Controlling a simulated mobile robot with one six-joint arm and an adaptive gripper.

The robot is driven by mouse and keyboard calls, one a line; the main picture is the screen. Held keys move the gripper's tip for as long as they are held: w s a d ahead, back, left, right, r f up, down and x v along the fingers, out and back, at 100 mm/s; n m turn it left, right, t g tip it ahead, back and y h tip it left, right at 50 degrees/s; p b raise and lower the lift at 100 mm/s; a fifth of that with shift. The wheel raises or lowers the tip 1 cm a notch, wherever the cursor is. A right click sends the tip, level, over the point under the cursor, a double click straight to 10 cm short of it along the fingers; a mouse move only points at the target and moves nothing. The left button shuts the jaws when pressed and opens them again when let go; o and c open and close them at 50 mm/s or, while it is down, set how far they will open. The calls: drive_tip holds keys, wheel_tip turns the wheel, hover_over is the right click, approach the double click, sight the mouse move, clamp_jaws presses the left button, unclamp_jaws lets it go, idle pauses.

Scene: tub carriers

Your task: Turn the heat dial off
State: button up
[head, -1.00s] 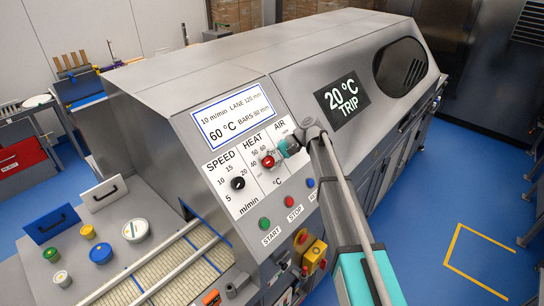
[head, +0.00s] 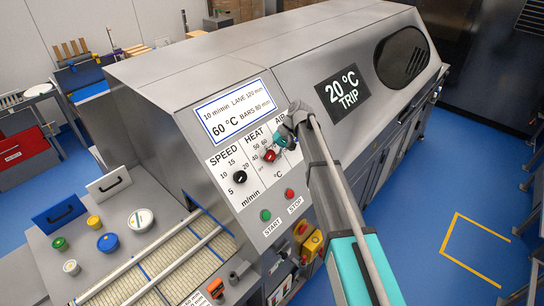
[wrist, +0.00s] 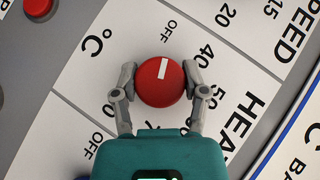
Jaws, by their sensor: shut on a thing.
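The red heat dial (head: 268,156) is on the sloped front panel, under the word HEAT, in the head view. In the wrist view the dial (wrist: 157,90) is round, and its white mark points towards the word OFF (wrist: 169,30). My gripper (wrist: 160,79) has one finger on each side of the dial and is shut on it. In the head view my gripper (head: 278,147) reaches the dial from the right and covers part of the panel beside it.
The black speed dial (head: 239,177) is left of the heat dial. The green start button (head: 265,215) and red stop button (head: 290,194) are below. A screen (head: 345,90) reads 20 °C TRIP. My arm hides the panel's right part.

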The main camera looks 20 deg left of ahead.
drive_tip(key=o, duration=1.1)
drive_tip(key=shift+o, duration=0.2)
drive_tip(key=shift+w, duration=0.1)
drive_tip(key=s+d, duration=0.2)
drive_tip(key=s, duration=0.1)
drive_tip(key=shift+d+m, duration=0.2)
drive_tip(key=shift+m, duration=0.2)
drive_tip(key=shift+m+t, duration=0.5)
drive_tip(key=shift+t, duration=0.1)
drive_tip(key=d+f+b, duration=0.1)
drive_tip(key=d+f, duration=0.1)
drive_tip(key=d+f+b, duration=0.2)
drive_tip(key=d, duration=0.1)
drive_tip(key=d+f+b, duration=0.2)
drive_tip(key=shift+s+d+f, duration=0.35)
drive_tip(key=shift+d, duration=0.05)
drive_tip(key=s+d+f+m+t+h+b, duration=0.1)
drive_tip(key=s+d+f+b, duration=0.3)
drive_tip(key=d, duration=0.7)
drive_tip(key=s+d+f+m+t+h+b, duration=0.1)
drive_tip(key=s+d+f+b, duration=0.3)
drive_tip(key=d+f+b, duration=0.5)
drive_tip(key=s+d+f+m+t+h+b, duration=0.2)
drive_tip(key=s+d+f+b, duration=0.3)
drive_tip(key=d, duration=0.8)
wheel_tip(320, 180, down, 5)
drive_tip(key=shift+d+r+t+h+b, duration=0.15)
drive_tip(key=shift+d+t+h+b, duration=0.35)
drive_tip(key=shift+b, duration=0.6)
